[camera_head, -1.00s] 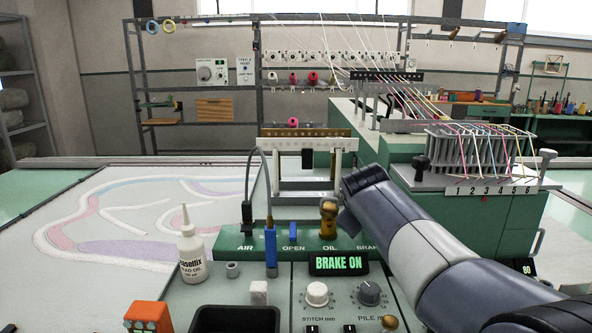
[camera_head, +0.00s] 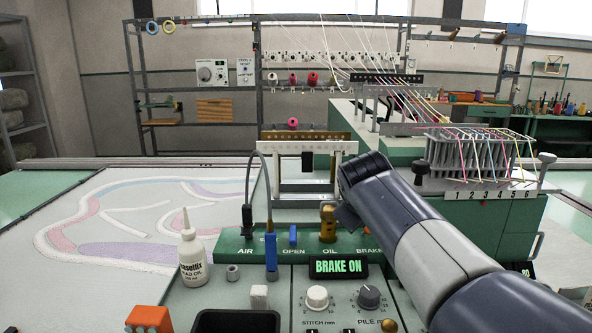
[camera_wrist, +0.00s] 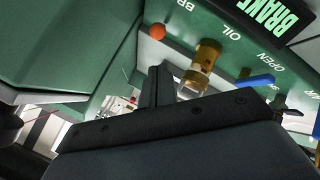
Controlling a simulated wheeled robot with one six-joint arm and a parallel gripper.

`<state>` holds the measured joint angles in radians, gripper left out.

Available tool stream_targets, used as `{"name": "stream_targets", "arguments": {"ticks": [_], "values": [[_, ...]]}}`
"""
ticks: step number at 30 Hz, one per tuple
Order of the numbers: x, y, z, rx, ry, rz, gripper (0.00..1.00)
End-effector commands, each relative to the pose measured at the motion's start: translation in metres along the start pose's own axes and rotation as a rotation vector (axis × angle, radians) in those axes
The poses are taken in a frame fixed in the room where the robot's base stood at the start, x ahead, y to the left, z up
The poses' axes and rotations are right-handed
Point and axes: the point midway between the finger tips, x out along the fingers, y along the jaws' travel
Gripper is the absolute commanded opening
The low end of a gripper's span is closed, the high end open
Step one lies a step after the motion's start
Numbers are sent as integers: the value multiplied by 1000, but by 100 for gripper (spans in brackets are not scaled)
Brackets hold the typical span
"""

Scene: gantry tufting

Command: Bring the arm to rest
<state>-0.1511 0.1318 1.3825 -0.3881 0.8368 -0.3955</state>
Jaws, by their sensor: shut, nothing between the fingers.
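My arm (camera_head: 432,250) reaches in from the lower right of the head view, over the right part of the green control console. The brass oil fitting (camera_wrist: 205,62) appears just beyond and to the right of the fingers in that view. I cannot tell the exact gap. In the head view the same brass fitting (camera_head: 327,222) stands upright on the console, just left of my arm's end.
A lit BRAKE ON display (camera_head: 338,267), an oil bottle (camera_head: 192,258), a blue-handled tool (camera_head: 271,252) and a black tray (camera_head: 237,320) occupy the console. A yarn rack (camera_head: 480,160) stands right of my arm. The patterned cloth (camera_head: 140,215) at left is open space.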

Motion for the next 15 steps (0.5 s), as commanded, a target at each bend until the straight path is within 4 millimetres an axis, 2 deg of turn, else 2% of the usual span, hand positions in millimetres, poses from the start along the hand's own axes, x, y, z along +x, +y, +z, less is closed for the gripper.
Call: {"name": "stream_targets", "arguments": {"ticks": [1, 8, 11, 15], "values": [[12, 0, 1, 0, -4, -1, 0], [57, 0, 0, 0, -3, -1, 0], [46, -10, 12, 1, 5, 3, 0], [41, -1, 4, -7, -28, -26, 0]]}}
